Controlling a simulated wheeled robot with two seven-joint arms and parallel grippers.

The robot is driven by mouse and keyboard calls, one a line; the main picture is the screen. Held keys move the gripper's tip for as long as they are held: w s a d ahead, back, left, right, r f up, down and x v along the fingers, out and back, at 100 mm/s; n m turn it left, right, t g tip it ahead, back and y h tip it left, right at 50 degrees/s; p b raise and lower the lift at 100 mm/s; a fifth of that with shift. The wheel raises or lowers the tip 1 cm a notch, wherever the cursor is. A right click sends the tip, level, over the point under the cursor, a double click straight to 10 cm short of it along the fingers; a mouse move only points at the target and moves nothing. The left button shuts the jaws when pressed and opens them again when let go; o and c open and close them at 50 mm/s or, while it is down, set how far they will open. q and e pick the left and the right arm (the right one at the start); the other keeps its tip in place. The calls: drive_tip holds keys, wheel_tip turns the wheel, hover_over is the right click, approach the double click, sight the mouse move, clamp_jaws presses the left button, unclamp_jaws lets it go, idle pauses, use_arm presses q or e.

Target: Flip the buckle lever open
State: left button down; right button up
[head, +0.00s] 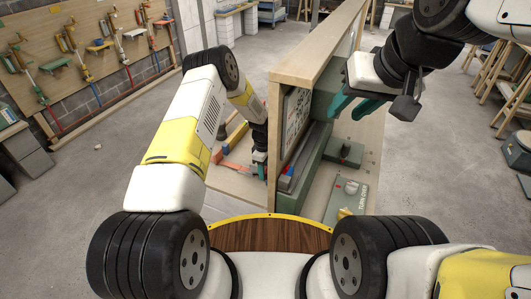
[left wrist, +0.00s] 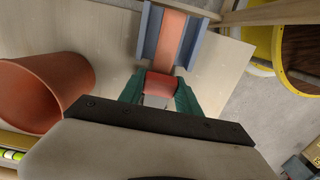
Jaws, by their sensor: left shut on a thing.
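My left gripper (left wrist: 160,92) has its two green fingers on either side of a red piece (left wrist: 162,84) and is shut on it. The red piece lies at the near end of an orange strap (left wrist: 174,38) in a blue-grey channel; I cannot tell for sure that it is the buckle lever. In the head view my left gripper (head: 259,166) is low on the left side of the upright wooden panel (head: 310,50), mostly hidden by my arm. My right gripper (head: 346,114) is open and empty, at the panel's right side.
An orange tube (left wrist: 45,92) lies beside my left gripper. The panel separates my two grippers. Right of it are a dark green box (head: 345,152) and a green plate marked TURN OVER (head: 348,203). A tool board (head: 85,50) stands at far left.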

use_arm(q)
drive_tip(key=h, duration=0.1)
drive_tip(key=a+r+g+h, duration=0.1)
drive_tip(key=h, duration=0.1)
drive_tip(key=shift+w+r, duration=0.25)
drive_tip(key=shift+r, duration=0.05)
drive_tip(key=shift+w+a+r+g+h, duration=0.15)
drive_tip(key=shift+a+r+g+h, duration=0.2)
drive_tip(key=shift+h, duration=0.4)
drive_tip(key=shift+w+a+r+g+h, duration=0.15)
drive_tip(key=shift+a+r+g+h, duration=0.2)
drive_tip(key=shift+h, duration=0.4)
drive_tip(key=c, duration=0.8)
unclamp_jaws()
drive_tip(key=shift+c, duration=0.2)
drive_tip(key=v, duration=0.7)
drive_tip(key=shift+a+r, duration=0.2)
drive_tip(key=shift+r, duration=0.05)
